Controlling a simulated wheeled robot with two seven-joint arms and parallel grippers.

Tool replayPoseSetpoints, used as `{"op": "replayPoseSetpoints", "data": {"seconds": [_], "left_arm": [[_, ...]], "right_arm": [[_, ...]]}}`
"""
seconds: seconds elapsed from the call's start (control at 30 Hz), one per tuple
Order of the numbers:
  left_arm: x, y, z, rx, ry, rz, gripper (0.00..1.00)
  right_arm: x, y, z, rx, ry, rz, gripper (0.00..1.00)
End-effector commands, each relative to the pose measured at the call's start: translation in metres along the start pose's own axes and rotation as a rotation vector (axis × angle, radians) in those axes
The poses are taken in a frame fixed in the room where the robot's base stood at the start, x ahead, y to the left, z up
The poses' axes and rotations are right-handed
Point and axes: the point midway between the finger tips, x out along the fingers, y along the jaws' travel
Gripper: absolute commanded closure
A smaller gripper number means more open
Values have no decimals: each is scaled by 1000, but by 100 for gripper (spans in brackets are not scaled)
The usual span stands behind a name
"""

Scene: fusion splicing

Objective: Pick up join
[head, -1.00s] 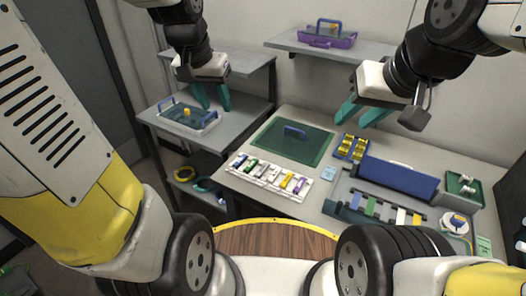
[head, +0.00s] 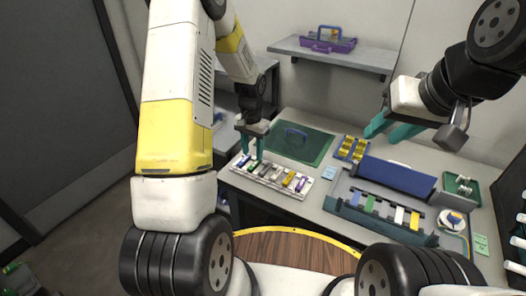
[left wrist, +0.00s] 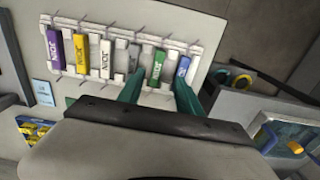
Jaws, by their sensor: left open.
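A white rack (head: 262,182) on the table holds a row of coloured join pieces, which also shows in the left wrist view (left wrist: 125,22). There I see purple (left wrist: 54,48), yellow (left wrist: 80,50), white (left wrist: 106,55), grey (left wrist: 134,57), green (left wrist: 156,64) and blue (left wrist: 182,68) pieces. Lettering on some is sideways and hard to read. My left gripper (head: 251,158) is open over the left end of the rack. In the left wrist view its fingertips (left wrist: 159,78) lie either side of the green piece; contact cannot be told. My right gripper (head: 388,130) is open and empty above the table.
A blue-lidded device (head: 398,178) with coloured strips fills the table's right part. A green mat (head: 312,147) with a blue handle and a yellow-and-blue holder (head: 352,149) lie behind the rack. A purple caddy (head: 328,41) stands on the wall shelf. A green tray (head: 461,188) is at right.

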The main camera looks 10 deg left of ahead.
Motion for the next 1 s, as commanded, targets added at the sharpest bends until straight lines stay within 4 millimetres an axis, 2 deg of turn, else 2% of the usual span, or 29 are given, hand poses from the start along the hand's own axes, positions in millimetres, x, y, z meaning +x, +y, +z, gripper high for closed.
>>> {"op": "replayPoseSetpoints", "data": {"seconds": [0.2, 0.3, 0.57, 0.67, 0.8, 1.0], "left_arm": [[33, 7, 0, 0, -3, 1, 58], [43, 6, 0, -1, -1, 0, 58], [46, 6, 0, -1, 0, -1, 58], [45, 6, 0, -1, 0, -1, 74], [45, 6, 0, -1, 0, -1, 100], [45, 6, -1, -1, 1, -1, 100]], "right_arm": [[0, 0, 0, 0, 0, 0, 64], [0, 0, 0, 0, 0, 0, 64], [0, 0, 0, 0, 0, 0, 64], [0, 0, 0, 0, 0, 0, 64], [0, 0, 0, 0, 0, 0, 64], [0, 0, 0, 0, 0, 0, 64]]}}
